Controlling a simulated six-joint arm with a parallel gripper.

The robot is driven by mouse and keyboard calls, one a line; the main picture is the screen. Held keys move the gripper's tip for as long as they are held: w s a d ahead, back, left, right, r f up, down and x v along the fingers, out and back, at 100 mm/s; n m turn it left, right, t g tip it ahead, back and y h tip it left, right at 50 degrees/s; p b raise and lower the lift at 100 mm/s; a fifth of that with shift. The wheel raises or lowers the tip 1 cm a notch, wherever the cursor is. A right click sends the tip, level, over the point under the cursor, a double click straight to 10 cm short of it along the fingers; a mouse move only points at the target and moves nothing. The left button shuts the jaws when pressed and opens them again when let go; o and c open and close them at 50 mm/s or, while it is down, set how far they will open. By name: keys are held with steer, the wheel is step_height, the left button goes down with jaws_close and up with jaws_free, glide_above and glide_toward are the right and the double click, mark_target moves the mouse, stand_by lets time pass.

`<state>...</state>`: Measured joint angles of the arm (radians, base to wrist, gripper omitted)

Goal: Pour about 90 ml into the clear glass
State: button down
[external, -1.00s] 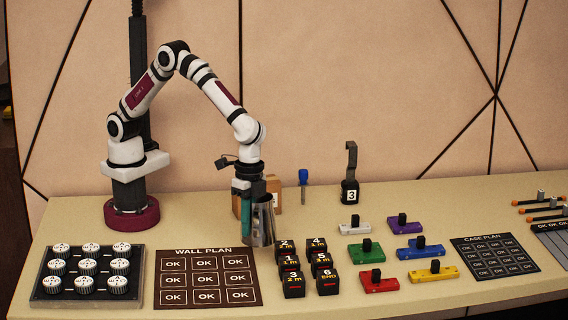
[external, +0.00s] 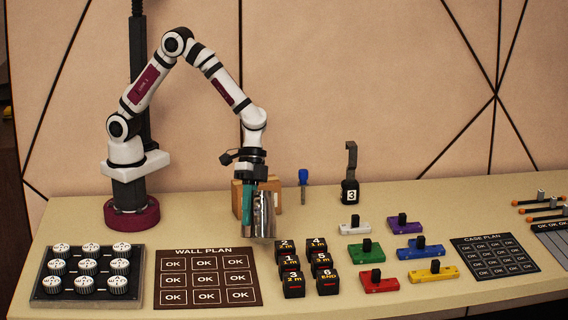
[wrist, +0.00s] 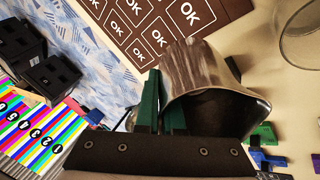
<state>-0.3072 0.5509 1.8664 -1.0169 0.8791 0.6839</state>
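A shiny metal jug (external: 264,215) hangs at my gripper (external: 248,212) above the table, close to upright. In the wrist view the jug (wrist: 196,68) shows its dark inside, and I cannot see any liquid in it. The teal fingers of my gripper (wrist: 160,106) are close together against the jug's near side. The grip point itself is partly hidden. A clear glass (wrist: 298,38) shows at the top right of the wrist view, cut off by the edge and apart from the jug. I cannot make it out in the external view.
The wall plan board (external: 232,281) and a tray of white knobs (external: 52,290) lie to the left. Black numbered blocks (external: 291,285) stand just right of the jug. A cardboard box (external: 273,187) is behind my gripper. Coloured connectors (external: 380,282) lie further right.

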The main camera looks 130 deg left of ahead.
steer(key=shift+s+a+r+t+h, duration=0.25)
steer(key=shift+s+a+t+h, duration=0.25)
steer(key=shift+a+t+h, duration=0.25)
steer(key=shift+s+a+f+t+h, duration=0.25)
steer(key=shift+t+h, duration=0.2)
steer(key=shift+h, duration=0.3)
steer(key=shift+a+t+h, duration=0.15)
steer(key=shift+t+h, duration=0.35)
steer(key=shift+h, duration=0.3)
steer(key=shift+s+a+r+t+h, duration=0.1)
steer(key=shift+s+r+t+h, duration=0.05)
steer(key=shift+r+t+h, duration=0.35)
steer(key=shift+s+a+r+t+h, duration=0.15)
steer(key=shift+a+r+t+h, duration=0.1)
steer(key=shift+r+h, duration=0.15)
steer(key=shift+s+a+r+t+h, duration=0.15)
steer(key=shift+r+t+h, duration=0.1)
steer(key=shift+r+h, duration=0.15)
steer(key=shift+s+a+r+t+h, duration=0.3)
steer(key=shift+s+a+r+h, duration=0.1)
steer(key=shift+a+h, duration=0.15)
steer(key=shift+r+h, duration=0.15)
steer(key=shift+h, duration=0.1)
steer(key=shift+a+t, duration=0.15)
steer(key=shift+t, duration=0.15)
stand_by(0.4)
